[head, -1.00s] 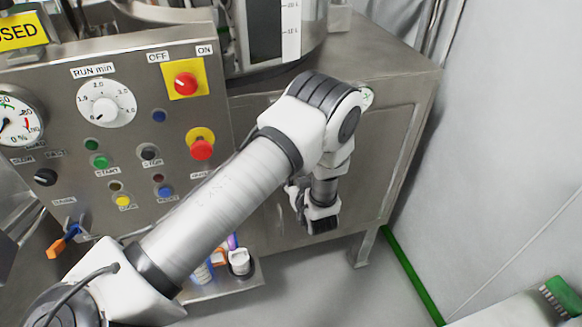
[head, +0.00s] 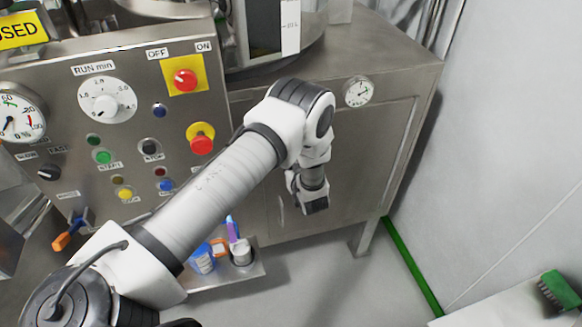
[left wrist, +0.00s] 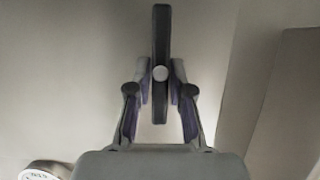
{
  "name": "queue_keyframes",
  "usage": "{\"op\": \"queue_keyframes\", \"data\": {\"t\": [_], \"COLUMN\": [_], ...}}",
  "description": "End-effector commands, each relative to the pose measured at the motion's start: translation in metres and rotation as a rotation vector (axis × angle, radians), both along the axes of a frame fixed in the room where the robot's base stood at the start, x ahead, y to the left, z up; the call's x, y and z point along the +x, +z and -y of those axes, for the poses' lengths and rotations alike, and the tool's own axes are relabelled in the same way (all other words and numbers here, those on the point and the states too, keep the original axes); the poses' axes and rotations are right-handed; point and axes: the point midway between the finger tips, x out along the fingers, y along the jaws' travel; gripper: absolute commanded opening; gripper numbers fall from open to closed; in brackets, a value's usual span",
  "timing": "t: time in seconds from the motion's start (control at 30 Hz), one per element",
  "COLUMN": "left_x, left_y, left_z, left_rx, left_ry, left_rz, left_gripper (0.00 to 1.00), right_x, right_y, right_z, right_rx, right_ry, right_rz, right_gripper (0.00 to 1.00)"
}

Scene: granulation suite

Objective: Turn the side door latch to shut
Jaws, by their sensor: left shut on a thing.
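The side door latch (left wrist: 161,32) is a dark bar with a round grey pivot, upright in the left wrist view. My left gripper (left wrist: 160,88) is shut on it, with one finger on each side of the bar near the pivot. In the head view my left gripper (head: 312,206) is low in front of the steel cabinet's side door (head: 375,135). My arm and gripper hide the latch there, so its angle on the door cannot be told from that view. My right gripper is not in view.
A small round gauge (head: 358,92) sits on the cabinet above the gripper. The control panel (head: 60,110) with knobs and buttons stands left. A low shelf (head: 215,278) holds small containers below the arm. A white wall (head: 510,130) rises at right; the floor between is clear.

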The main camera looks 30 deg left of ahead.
Motion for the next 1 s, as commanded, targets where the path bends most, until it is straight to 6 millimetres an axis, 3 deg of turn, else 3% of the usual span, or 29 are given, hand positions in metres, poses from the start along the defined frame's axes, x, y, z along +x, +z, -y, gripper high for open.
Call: {"op": "queue_keyframes", "data": {"t": [0.57,1.0], "left_x": [0.001,0.003], "left_y": [0.000,-0.005], "left_z": [0.000,0.002], "left_rx": [0.028,0.198], "left_ry": [0.001,0.002], "left_rz": [-0.029,-0.227], "left_gripper": [0.00,0.00], "right_x": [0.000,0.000], "right_y": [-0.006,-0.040], "right_z": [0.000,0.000], "right_rx": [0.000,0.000], "right_ry": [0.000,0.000], "right_rz": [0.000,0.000], "right_gripper": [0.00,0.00]}}
